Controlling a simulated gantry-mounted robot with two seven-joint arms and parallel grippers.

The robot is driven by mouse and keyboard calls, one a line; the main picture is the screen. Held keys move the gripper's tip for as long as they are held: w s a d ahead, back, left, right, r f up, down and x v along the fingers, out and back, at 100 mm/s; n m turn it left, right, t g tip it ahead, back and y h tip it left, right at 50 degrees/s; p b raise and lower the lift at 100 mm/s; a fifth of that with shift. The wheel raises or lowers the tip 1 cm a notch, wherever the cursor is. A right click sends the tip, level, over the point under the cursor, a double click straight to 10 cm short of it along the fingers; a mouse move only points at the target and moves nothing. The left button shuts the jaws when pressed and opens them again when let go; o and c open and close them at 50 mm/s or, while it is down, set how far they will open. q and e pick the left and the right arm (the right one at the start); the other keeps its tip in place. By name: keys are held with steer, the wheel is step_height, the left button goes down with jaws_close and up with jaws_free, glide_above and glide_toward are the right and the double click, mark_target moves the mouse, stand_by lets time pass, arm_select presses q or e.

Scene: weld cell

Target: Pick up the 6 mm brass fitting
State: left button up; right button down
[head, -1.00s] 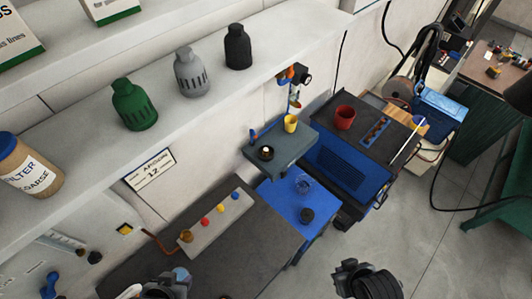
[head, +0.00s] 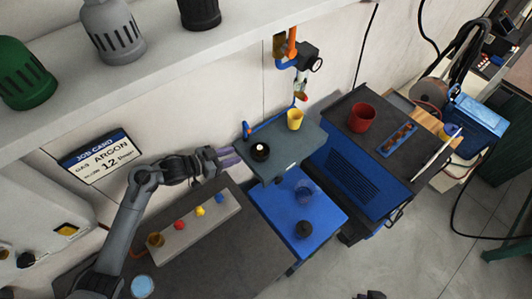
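Several small brass-brown pieces (head: 400,138) lie in a narrow blue tray (head: 383,152) on the dark cart top at the right. A brown-gold piece (head: 155,240) stands at the near end of a pale strip at the lower left. I cannot tell which piece is the 6 mm brass fitting. My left gripper (head: 233,154) points right, beside the left edge of the grey-green shelf and well away from the blue tray. Its finger gap is too small to read. Only a dark tip of my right gripper (head: 371,295) shows at the bottom edge.
The grey-green shelf (head: 290,160) holds a yellow cup (head: 295,119) and a black round item (head: 260,152). A red cup (head: 362,117) stands left of the blue tray. A blue table (head: 325,215) holds a clear cup and a dark item. Red, yellow and blue knobs sit on the strip.

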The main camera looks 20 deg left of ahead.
mark_target(258, 149)
arm_select(q)
steer(key=shift+d+r+p+x, duration=0.1)
steer(key=shift+r+x, duration=0.05)
steer(key=shift+x, duration=1.6)
steer(key=shift+d+r+p+x, duration=0.1)
steer(key=shift+p+x, duration=0.05)
steer(key=shift+x, duration=1.65)
steer(key=shift+d+r+p+x, duration=0.1)
steer(key=shift+r+x, duration=0.05)
steer(key=shift+x, duration=1.6)
jaws_close()
